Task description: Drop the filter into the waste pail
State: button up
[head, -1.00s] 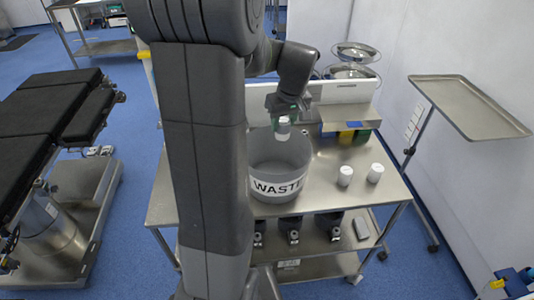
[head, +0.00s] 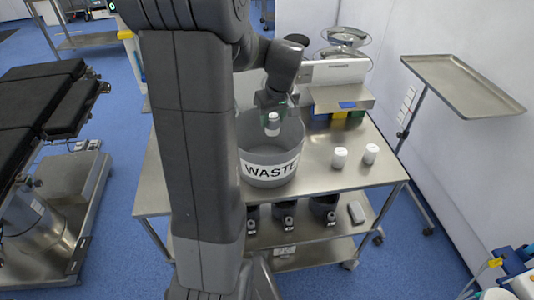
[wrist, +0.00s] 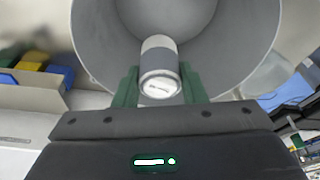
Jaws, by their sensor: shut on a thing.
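The waste pail (head: 270,170) is a grey open bucket labelled WASTE on the steel cart, partly hidden behind my arm in the head view. My gripper (head: 272,122) is over the pail's opening, pointing down. It is shut on the filter (head: 272,129), a small white and grey cylinder. In the wrist view the filter (wrist: 160,75) sits between the green fingers of my gripper (wrist: 160,88). The pail's inside (wrist: 100,45) shows around and behind the filter there.
Two white cylinders (head: 339,157) (head: 371,153) stand on the cart top (head: 325,180) right of the pail. Behind are coloured bins (head: 338,113) and a scale-like device with steel pans (head: 345,35). A tray stand (head: 470,85) is at the right.

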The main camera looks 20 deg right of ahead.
jog(key=o, duration=1)
jog(key=shift+r, duration=0.1)
jog(key=b+v, duration=0.1)
jog(key=v, duration=1.2)
jog(key=shift+s+r, duration=0.1)
jog(key=shift+r, duration=0.25)
jog(key=shift+f, duration=0.1)
